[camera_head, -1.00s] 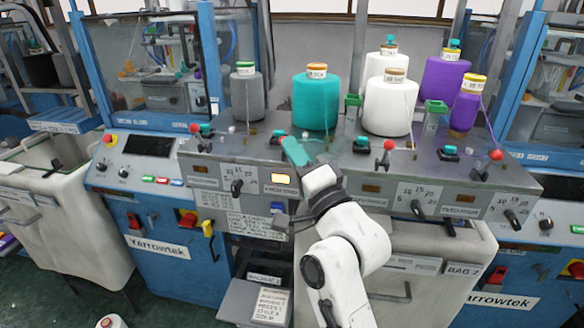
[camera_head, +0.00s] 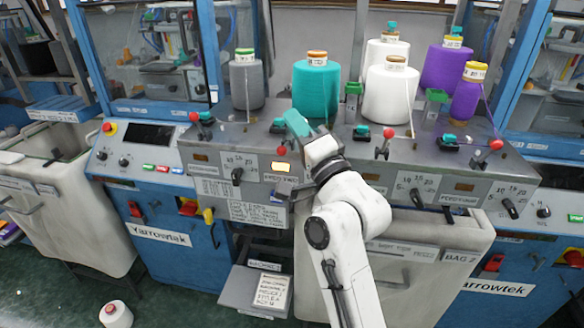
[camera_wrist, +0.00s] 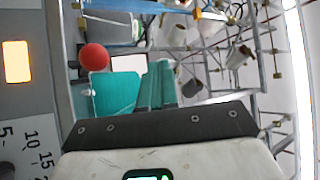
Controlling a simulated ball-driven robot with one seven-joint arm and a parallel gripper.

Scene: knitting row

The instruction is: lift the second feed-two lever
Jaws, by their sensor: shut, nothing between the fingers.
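The lever above the feed-two label ends in a red ball knob (camera_head: 282,150). The knob sits just above a lit amber lamp (camera_head: 281,167) on the grey console. Its stem is mostly hidden. My gripper (camera_head: 297,122) has teal fingers, shut and empty, up and to the right of the knob, in front of the teal yarn cone (camera_head: 316,88). In the wrist view the red knob (camera_wrist: 94,57) is left of the shut fingers (camera_wrist: 157,68), with a gap between them in the picture.
Other red-knobbed levers stand at the left (camera_head: 194,116), middle right (camera_head: 389,132) and far right (camera_head: 496,144) of the console. White (camera_head: 390,95), grey (camera_head: 247,85) and purple (camera_head: 467,100) cones stand behind. A black dial (camera_head: 237,176) is left of the lamp.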

